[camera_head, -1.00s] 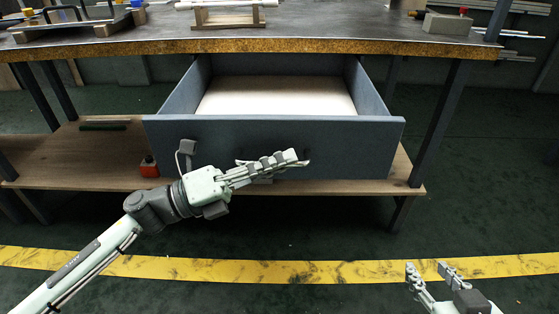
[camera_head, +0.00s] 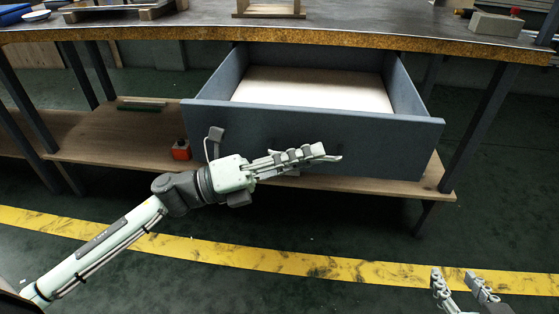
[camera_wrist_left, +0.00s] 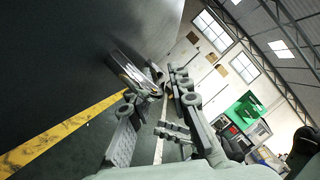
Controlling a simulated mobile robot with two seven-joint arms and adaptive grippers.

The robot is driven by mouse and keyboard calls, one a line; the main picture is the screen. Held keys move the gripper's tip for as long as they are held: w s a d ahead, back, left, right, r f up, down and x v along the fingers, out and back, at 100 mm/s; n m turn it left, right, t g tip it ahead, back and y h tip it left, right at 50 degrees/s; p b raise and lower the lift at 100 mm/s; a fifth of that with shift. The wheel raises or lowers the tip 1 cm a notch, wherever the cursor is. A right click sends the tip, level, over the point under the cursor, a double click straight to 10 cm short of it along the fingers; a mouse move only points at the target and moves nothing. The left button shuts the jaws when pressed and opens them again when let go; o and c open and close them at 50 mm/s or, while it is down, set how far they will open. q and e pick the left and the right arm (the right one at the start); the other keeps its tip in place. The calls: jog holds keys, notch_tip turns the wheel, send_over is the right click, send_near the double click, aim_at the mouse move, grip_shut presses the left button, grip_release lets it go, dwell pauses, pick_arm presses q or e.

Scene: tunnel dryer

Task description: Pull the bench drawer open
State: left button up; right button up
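The grey-blue bench drawer (camera_head: 395,150) stands well out from under the worktop, its pale floor (camera_head: 310,90) exposed. My left gripper (camera_head: 325,154) is in front of the middle of the drawer front, pointing right along it. In the left wrist view my left gripper (camera_wrist_left: 163,75) has its fingers apart, with a clear gap between them. A metallic bar (camera_wrist_left: 127,70), apparently the drawer handle, lies by the tip of the left finger against the dark front. The handle is mostly hidden in the head view. My right gripper (camera_head: 455,277) is open and empty, low at the right.
The worktop (camera_head: 390,30) extends above the drawer. A wooden lower shelf (camera_head: 90,145) runs beneath, with a small red box (camera_head: 181,150) on it. Bench legs (camera_head: 490,125) stand at both sides. The floor in front, crossed by a yellow stripe (camera_head: 270,260), is clear.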

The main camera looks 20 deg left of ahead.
pick_arm(q)
jog(key=v, duration=1.1)
jog(key=shift+w+r, duration=0.1)
jog(key=shift+r, duration=0.05)
